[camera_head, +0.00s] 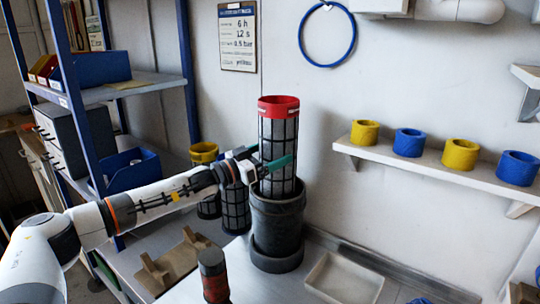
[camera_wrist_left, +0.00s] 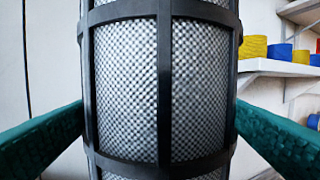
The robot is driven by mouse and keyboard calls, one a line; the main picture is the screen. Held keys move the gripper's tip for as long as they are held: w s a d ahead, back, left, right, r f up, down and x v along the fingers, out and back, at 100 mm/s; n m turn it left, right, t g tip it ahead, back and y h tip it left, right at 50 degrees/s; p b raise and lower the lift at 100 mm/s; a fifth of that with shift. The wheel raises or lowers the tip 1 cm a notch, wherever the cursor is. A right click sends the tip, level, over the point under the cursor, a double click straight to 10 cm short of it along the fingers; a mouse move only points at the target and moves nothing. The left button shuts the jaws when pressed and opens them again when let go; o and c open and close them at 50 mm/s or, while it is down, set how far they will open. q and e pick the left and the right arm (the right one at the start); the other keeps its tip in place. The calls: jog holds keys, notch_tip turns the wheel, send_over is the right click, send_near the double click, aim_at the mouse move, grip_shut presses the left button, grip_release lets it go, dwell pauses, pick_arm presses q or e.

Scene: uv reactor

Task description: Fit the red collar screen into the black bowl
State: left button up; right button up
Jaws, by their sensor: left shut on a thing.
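The red collar screen (camera_head: 279,133) is an upright black-framed grey mesh cylinder with a red ring at its top. My left gripper (camera_head: 270,160) is shut on it from the left, at mid-height. In the left wrist view the mesh of the screen (camera_wrist_left: 160,85) fills the middle, with a teal finger on each side. The black bowl (camera_head: 276,225) stands on the bench directly below. The screen's lower end goes out of sight behind the bowl's rim and looks to be inside its mouth; how deep is hidden. My right gripper is not in view.
A yellow collar screen (camera_head: 204,153) and another dark screen (camera_head: 236,208) stand left of the bowl. A red-and-black cylinder (camera_head: 214,276) is in front. A shallow pale tray (camera_head: 345,276) lies right. A wall shelf (camera_head: 430,170) holds yellow and blue rings.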

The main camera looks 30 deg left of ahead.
aim_at(262, 184)
pick_arm(q)
jog(key=shift+r+p, duration=1)
jog(key=shift+r, duration=0.4)
jog(key=shift+f+b, duration=4.85)
jog(key=shift+f, duration=0.35)
jog(key=o, duration=0.9)
notch_tip(262, 184, up, 10)
jog(key=p, duration=0.3)
jog(key=shift+r, duration=0.2)
